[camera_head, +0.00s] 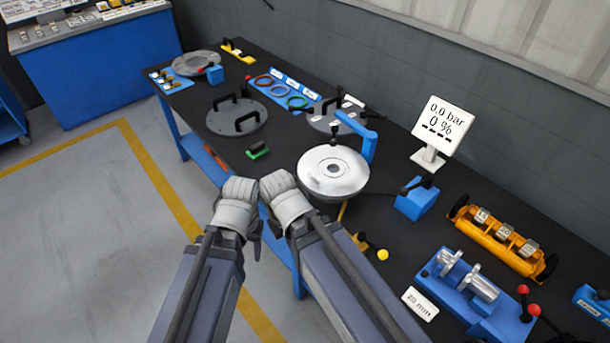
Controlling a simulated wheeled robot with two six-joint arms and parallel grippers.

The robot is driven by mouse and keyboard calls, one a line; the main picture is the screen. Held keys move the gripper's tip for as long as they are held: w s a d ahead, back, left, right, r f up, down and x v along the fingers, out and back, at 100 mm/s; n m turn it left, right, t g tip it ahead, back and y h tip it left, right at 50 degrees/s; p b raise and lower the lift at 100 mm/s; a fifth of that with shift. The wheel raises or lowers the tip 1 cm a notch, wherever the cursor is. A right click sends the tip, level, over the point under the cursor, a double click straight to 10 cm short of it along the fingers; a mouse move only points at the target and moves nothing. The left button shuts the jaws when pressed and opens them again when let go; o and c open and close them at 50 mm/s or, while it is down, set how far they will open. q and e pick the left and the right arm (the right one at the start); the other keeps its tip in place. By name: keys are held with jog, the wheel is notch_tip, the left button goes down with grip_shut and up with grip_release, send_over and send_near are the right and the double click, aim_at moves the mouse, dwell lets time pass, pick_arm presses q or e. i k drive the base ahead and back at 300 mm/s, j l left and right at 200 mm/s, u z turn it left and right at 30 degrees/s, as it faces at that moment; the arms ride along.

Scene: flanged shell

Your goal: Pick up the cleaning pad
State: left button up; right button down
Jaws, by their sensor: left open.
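The cleaning pad seems to be the small black and green block (257,152) lying on the dark bench top, left of the round silver shell. Nothing holds it. My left gripper (239,191) is just below it in the picture, apart from it, near the bench's front edge. It is open, and I see nothing in it; its fingers are mostly hidden behind its pale wrist. My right gripper (279,187) is close beside it on the right, below and left of the shell (333,171). Its fingers are hidden, so its opening cannot be told.
A grey disc with handles (236,116) lies behind the pad. Coloured rings (283,88) sit on a blue rack farther back. A blue clamp arm (367,135) stands at the shell. A gauge display (442,130) and an orange holder (496,240) are at right.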

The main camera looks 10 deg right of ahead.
aim_at(258, 150)
jog(key=i+j+z, duration=0.1)
jog(key=z, duration=0.5)
jog(key=i+j+z, duration=0.3)
jog(key=j+z, duration=0.15)
jog(key=i+j+z, duration=0.2)
jog(key=j, duration=0.25)
jog(key=i+j, duration=0.1)
jog(key=j, duration=0.7)
jog(key=i+j+z, duration=0.1)
jog(key=j, duration=0.3)
